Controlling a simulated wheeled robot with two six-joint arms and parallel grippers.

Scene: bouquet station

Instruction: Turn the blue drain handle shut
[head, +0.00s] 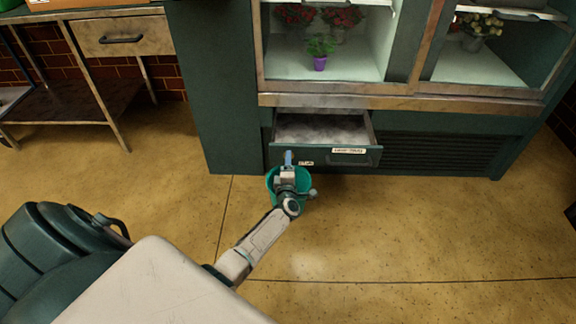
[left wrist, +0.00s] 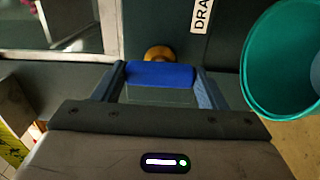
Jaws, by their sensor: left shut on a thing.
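The blue drain handle (left wrist: 160,73) lies across the space between the two fingers of my left gripper (left wrist: 161,88) in the left wrist view. A brass fitting (left wrist: 158,53) shows just behind it on the dark cabinet front. In the head view, my left gripper (head: 288,160) is at the cabinet's front, below the open drawer's left end, shut on the blue handle. Fingers and wrist hide much of the handle there. Part of a white label reading "DRA" (left wrist: 201,15) shows beside the fitting. My right gripper is not in view.
A teal bucket (head: 271,182) stands under and around my left gripper in the head view; its rim (left wrist: 247,75) is close at the right in the wrist view. An open drawer (head: 372,128) juts out above. The floor (head: 420,235) to the right is clear.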

